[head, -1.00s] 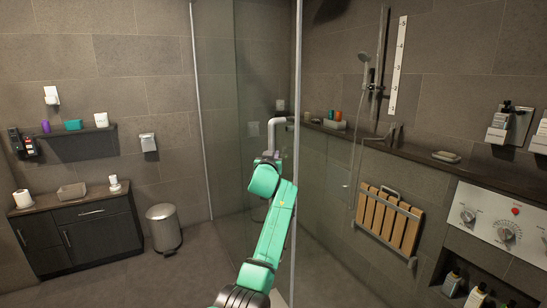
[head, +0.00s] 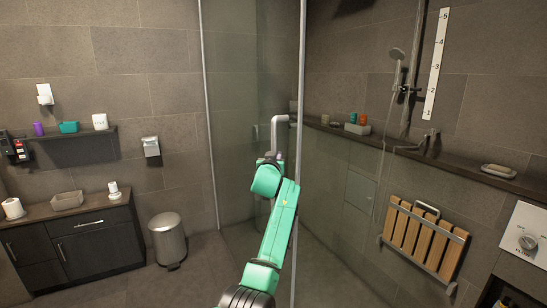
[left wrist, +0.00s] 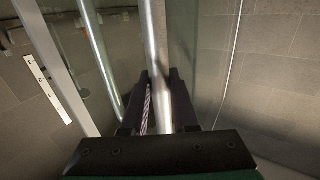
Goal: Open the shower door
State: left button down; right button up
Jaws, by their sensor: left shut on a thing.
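The shower door (head: 243,70) is a clear glass panel with a metal edge, in the middle of the head view. Its grey bar handle (head: 277,131) stands out from the tall metal edge. My green left arm reaches up to this handle, and the left gripper (head: 272,160) is at its upright bar. In the left wrist view the dark fingers of the left gripper (left wrist: 160,95) are shut around the shiny handle bar (left wrist: 153,40). The arm hides the lower part of the handle. I cannot tell how far the door stands open. My right gripper is not in view.
A steel bin (head: 168,240) and a dark cabinet (head: 95,250) stand at the left. Inside the shower, a folded wooden seat (head: 425,240) hangs on the right wall below a long ledge (head: 460,165). Some bare floor shows left of the glass.

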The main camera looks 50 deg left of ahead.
pick_arm(q)
jog(key=shift+s+d+r, duration=0.1)
jog(key=shift+d+r, duration=0.05)
jog(key=c, duration=0.7)
grip_release()
jog(key=shift+r, duration=0.15)
jog(key=shift+s+d, duration=0.1)
jog(key=b+v, duration=0.3)
jog(key=v, duration=1.1)
jog(key=shift+s, duration=0.2)
